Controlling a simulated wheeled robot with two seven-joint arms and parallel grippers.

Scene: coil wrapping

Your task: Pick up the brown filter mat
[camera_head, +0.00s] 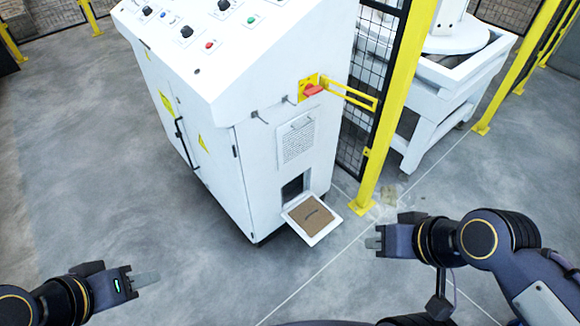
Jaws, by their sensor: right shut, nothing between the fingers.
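The brown filter mat (311,214) lies flat on a white open flap (332,230) low on the cabinet's side. A small dark mark shows on the mat's face. My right gripper (371,242) is to the right of and slightly below the mat in the picture, apart from it, shut and empty. My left gripper (148,279) is at the lower left, well away from the mat. Its fingers overlap from this angle, so I cannot tell whether it is open or shut.
The white control cabinet (228,110) stands in the middle, with a dark opening (293,189) above the flap. A red switch (312,90) juts out higher up. A yellow post (396,105) stands right of the flap. The grey floor in front is clear.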

